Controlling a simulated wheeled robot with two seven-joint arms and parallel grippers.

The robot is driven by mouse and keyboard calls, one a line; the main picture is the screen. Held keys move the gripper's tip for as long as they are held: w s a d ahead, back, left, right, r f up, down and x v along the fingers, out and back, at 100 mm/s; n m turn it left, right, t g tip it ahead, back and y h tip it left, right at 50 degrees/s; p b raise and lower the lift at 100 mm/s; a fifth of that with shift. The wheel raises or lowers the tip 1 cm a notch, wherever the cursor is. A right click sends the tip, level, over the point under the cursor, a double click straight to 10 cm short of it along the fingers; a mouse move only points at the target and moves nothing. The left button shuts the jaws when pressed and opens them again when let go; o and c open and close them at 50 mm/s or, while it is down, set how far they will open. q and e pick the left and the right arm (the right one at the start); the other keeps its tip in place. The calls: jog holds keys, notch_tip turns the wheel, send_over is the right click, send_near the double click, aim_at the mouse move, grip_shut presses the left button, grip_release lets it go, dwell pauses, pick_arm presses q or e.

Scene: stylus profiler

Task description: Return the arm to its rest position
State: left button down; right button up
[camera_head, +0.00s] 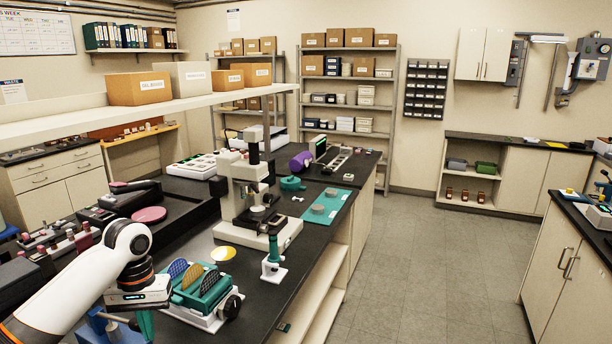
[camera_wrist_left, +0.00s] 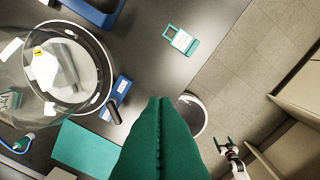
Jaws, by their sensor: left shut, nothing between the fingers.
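My left arm (camera_head: 85,285) comes in from the lower left in the head view, bent down at the near end of the dark bench (camera_head: 285,285). My left gripper (camera_head: 146,326) points down there, partly hidden by my wrist. In the left wrist view its teal fingers (camera_wrist_left: 158,102) are pressed together with nothing between them. My right gripper (camera_wrist_left: 228,146) shows small in the left wrist view, over the floor beside the bench. Its teal fingers look spread and empty. It is not visible in the head view.
Beside my left wrist stands a teal rack (camera_head: 203,290) with several discs. Behind it are a white microscope-like instrument (camera_head: 245,195) and a small teal-and-white stand (camera_head: 272,262). The left wrist view shows a clear dome (camera_wrist_left: 65,65) and a teal-framed tag (camera_wrist_left: 182,40). The floor (camera_head: 430,265) is clear.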

pick_arm(q)
jog(key=s+d+f+m+t+h, duration=0.1)
jog(key=s+d+f+m, duration=0.2)
jog(key=s+d+f, duration=0.4)
jog(key=s+d+f+m+t, duration=0.1)
jog(key=s+d+f+m, duration=0.1)
jog(key=s+d+f, duration=0.55)
jog(key=s+a+f+t, duration=0.1)
jog(key=s+a, duration=0.1)
jog(key=s, duration=0.5)
jog(key=s+a+f+t, duration=0.2)
jog(key=s, duration=0.6)
notch_tip(320, 180, down, 31)
jog(key=s+g+y+b, duration=0.1)
jog(key=g+b, duration=0.1)
jog(key=b, duration=0.2)
jog(key=s+a+f+g+b, duration=0.1)
jog(key=s+a+f+b, duration=0.2)
jog(key=s+f, duration=1.3)
notch_tip(320, 180, down, 3)
jog(key=shift+s+a+r+b, duration=0.15)
jog(key=shift+s+b, duration=0.15)
jog(key=shift+b, duration=0.1)
pick_arm(e)
notch_tip(320, 180, down, 8)
jog(key=shift+s+d, duration=0.2)
jog(key=shift+s, duration=0.1)
